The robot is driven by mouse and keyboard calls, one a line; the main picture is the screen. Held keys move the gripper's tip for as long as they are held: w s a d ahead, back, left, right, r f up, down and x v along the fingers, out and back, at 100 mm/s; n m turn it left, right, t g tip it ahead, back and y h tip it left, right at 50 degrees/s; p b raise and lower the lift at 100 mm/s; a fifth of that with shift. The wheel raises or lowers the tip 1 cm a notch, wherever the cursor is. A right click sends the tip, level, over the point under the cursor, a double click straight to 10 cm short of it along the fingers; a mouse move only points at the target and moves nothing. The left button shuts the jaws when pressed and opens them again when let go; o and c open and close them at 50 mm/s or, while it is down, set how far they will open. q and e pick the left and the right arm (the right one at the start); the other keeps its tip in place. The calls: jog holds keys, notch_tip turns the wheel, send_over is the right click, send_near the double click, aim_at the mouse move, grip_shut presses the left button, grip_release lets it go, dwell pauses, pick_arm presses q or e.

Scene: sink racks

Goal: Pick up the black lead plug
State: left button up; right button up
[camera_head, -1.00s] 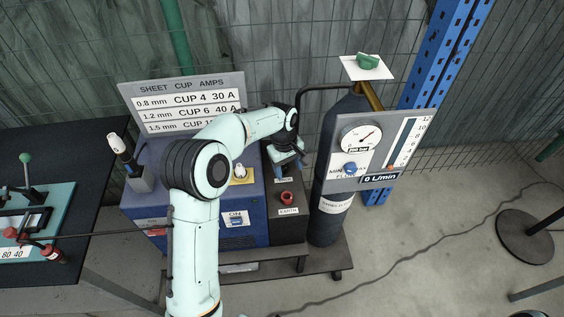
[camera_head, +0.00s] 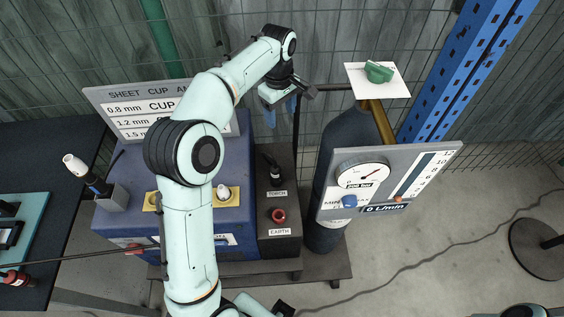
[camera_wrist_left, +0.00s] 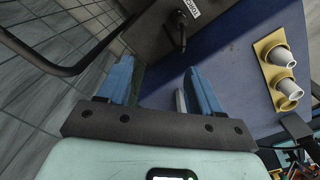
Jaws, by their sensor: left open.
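The black lead plug (camera_head: 273,171) stands in the socket labelled TORCH on the dark panel (camera_head: 262,234) beside the blue welding unit. In the left wrist view the black plug (camera_wrist_left: 180,32) shows beyond the fingers, near the top middle. My left gripper (camera_head: 280,111) is open with blue fingers, behind and above the plug, apart from it. In the left wrist view nothing sits between the fingertips (camera_wrist_left: 160,82). My right gripper is not in view.
A red EARTH socket (camera_head: 279,215) sits in front of the plug. A dark gas cylinder (camera_head: 345,150) with a gauge board (camera_head: 425,172) stands to the right. A sign (camera_head: 125,108) stands behind the blue unit. White cups (camera_wrist_left: 282,57) sit on a yellow holder.

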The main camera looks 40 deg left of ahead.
aim_at(276, 168)
pick_arm(q)
jog(key=s+f+b, duration=0.1)
jog(key=f+b, duration=0.1)
jog(key=f, duration=0.4)
jog(key=s+f+b, duration=0.2)
jog(key=f+b, duration=0.1)
jog(key=f, duration=0.3)
jog(key=s+f+b, duration=0.1)
jog(key=f+b, duration=0.2)
jog(key=f, duration=0.3)
jog(key=shift+s+d+f, duration=0.3)
jog(key=shift+s+f, duration=0.05)
jog(key=shift+f, duration=0.05)
jog(key=f, duration=0.3)
jog(key=f+b, duration=0.1)
jog(key=f, duration=0.1)
jog(key=shift+w, duration=0.25)
jog(key=c, duration=1.2)
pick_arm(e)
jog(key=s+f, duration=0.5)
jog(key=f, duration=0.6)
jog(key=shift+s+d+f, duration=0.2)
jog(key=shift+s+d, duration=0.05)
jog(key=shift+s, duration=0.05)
pick_arm(q)
jog(key=shift+r, duration=0.15)
